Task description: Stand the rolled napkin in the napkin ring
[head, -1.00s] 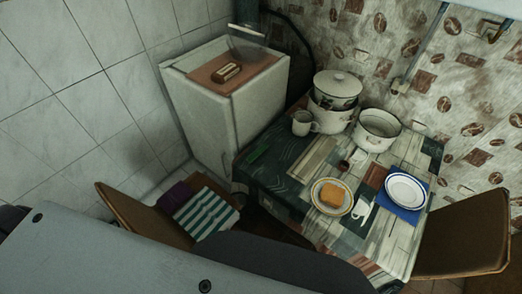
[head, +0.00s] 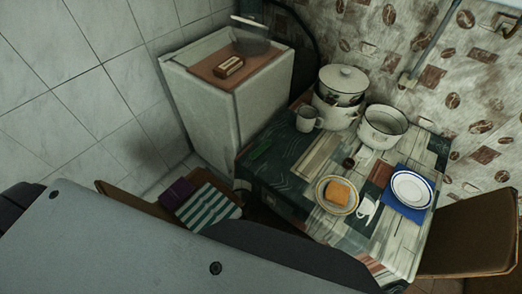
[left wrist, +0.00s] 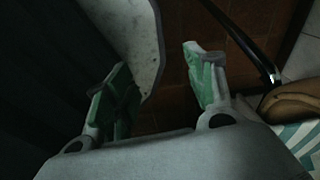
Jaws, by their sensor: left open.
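Neither gripper shows in the head view, where my own grey arm covers the lower part.
Chairs stand left (head: 120,198) and right (head: 478,240). A white cabinet (head: 208,110) stands behind.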

